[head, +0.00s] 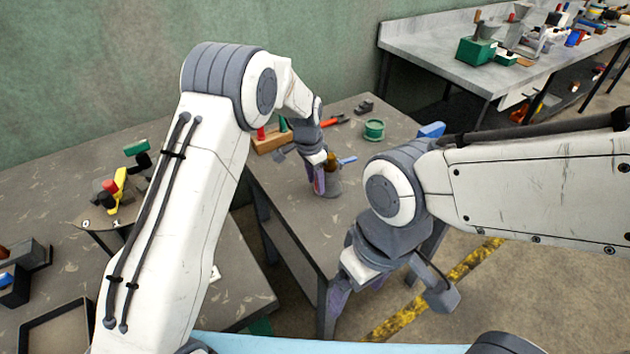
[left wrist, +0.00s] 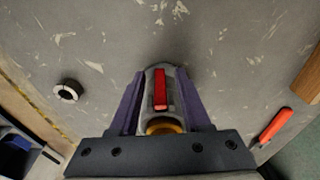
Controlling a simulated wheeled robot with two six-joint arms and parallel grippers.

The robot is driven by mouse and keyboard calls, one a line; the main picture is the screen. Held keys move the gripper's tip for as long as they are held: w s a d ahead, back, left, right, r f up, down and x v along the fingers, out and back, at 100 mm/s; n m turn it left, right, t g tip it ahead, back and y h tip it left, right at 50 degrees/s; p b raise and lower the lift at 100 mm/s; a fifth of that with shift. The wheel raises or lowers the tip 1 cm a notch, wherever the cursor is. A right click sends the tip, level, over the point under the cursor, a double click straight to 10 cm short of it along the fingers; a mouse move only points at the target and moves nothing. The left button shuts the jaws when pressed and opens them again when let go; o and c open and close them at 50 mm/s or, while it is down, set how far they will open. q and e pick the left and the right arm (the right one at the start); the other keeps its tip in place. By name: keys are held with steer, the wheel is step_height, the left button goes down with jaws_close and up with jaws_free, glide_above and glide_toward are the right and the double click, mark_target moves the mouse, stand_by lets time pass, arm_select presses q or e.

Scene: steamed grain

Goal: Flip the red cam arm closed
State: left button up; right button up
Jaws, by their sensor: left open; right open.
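The red cam arm (left wrist: 160,90) shows in the left wrist view as a narrow red bar lying along a grey clamp body (left wrist: 149,78), with an orange-yellow round part (left wrist: 165,127) at its near end. My left gripper (head: 322,180) is open, with its purple fingers on either side of the grey body; I cannot tell if they touch it. In the head view the clamp (head: 333,187) is on the middle table, partly hidden by my left gripper. My right gripper (head: 352,287) is low in front of that table, away from the clamp, and holds nothing visible.
A green ring-shaped item (head: 374,129), a wooden block with coloured pegs (head: 270,141), a red-handled tool (head: 334,120) and a blue item (head: 431,130) lie around the table (head: 395,122). The left wrist view shows a pale ring (left wrist: 69,91).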

arm_select(q)
step_height(320, 180, up, 10)
steer(key=a, duration=0.1)
steer(key=shift+s+b, duration=0.3)
steer(key=shift+s, duration=0.1)
steer(key=s+d+r+n+p, duration=0.15)
steer(key=s+r, duration=0.25)
steer(key=s, duration=0.4)
steer(key=s+d+r, duration=0.3)
steer(key=s, duration=0.5)
steer(key=s+a+n, duration=0.1)
steer(key=s+a, duration=0.1)
steer(key=s, duration=0.8)
steer(key=s+a+n+p, duration=0.1)
steer(key=s+a, duration=0.1)
steer(key=s, duration=0.8)
steer(key=shift+a+f+g, duration=0.2)
steer(key=shift+a+g, duration=0.2)
